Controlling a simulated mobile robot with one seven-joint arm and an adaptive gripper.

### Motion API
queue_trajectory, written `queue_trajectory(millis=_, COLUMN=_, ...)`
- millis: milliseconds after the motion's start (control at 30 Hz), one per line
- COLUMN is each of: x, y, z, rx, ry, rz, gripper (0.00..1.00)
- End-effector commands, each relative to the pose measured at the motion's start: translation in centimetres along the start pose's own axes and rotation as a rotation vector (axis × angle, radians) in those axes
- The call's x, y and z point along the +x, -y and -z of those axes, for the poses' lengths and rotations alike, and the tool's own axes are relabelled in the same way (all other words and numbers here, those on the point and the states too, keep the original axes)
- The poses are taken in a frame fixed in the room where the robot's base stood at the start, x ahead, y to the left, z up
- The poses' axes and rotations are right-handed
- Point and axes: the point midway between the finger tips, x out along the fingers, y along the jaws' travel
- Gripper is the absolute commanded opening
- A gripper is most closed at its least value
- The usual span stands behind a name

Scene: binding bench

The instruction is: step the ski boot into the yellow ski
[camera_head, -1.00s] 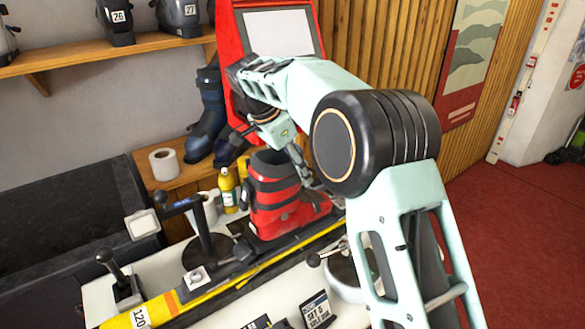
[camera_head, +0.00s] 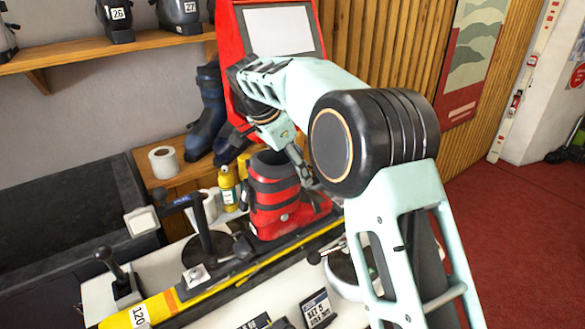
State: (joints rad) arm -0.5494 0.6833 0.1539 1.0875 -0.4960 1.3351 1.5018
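The red ski boot (camera_head: 272,196) with black bands stands upright over the yellow ski (camera_head: 150,312), around its binding in the middle of the bench. Whether the boot is locked into the binding cannot be told. The ski runs diagonally from lower left to upper right. It carries a label reading 120 near its left end. My gripper (camera_head: 302,168) is at the right side of the boot's upper cuff. My forearm hides part of it, so its grip on the boot cannot be made out.
A lever stand (camera_head: 205,245) and a black-handled lever (camera_head: 113,270) stand left of the boot. A yellow bottle (camera_head: 228,190), a tape roll (camera_head: 163,161) and dark blue boots (camera_head: 207,115) are behind. A red-framed panel (camera_head: 275,35) rises behind my arm. Red floor (camera_head: 510,240) is clear at right.

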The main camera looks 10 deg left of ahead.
Motion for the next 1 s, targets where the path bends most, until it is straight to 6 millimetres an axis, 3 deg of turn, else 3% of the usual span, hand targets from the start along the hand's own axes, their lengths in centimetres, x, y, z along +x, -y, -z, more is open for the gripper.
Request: queue_trajectory(millis=1000, x=1.8, y=0.1, z=-0.6, rx=0.002, ry=-0.003, rz=0.002, gripper=0.15)
